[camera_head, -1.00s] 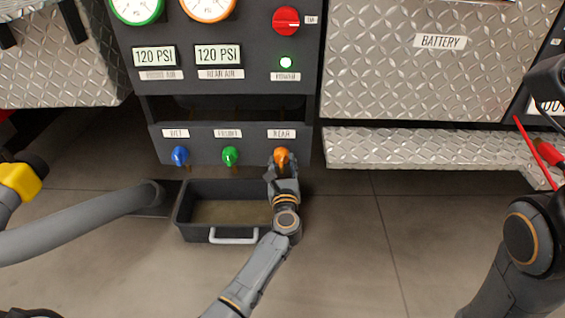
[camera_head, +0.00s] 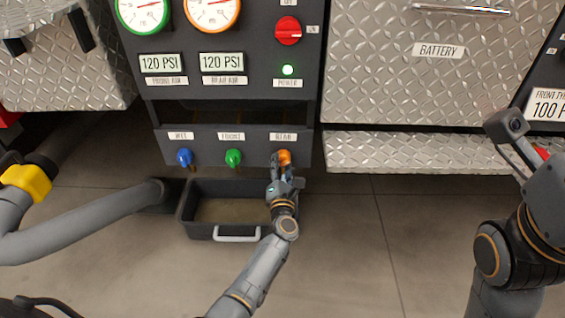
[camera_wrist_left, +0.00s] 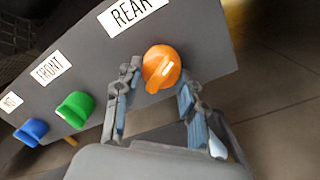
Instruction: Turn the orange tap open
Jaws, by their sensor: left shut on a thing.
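The orange tap (camera_head: 284,157) is the right one of three taps on the dark panel, under the label REAR. In the left wrist view the orange tap (camera_wrist_left: 161,66) shows a round knob with a handle pointing down and slightly left. My left gripper (camera_head: 280,168) reaches up to it from below. In the left wrist view the left gripper's fingers (camera_wrist_left: 160,80) stand on both sides of the tap, shut on it. My right arm shows at the right edge of the head view, but its fingers do not show.
The green tap (camera_head: 233,158) and blue tap (camera_head: 184,157) sit to the left on the panel. A dark bin (camera_head: 190,222) with a light handle stands on the floor below. Two gauges and a red knob (camera_head: 288,31) are above. Floor to the right is clear.

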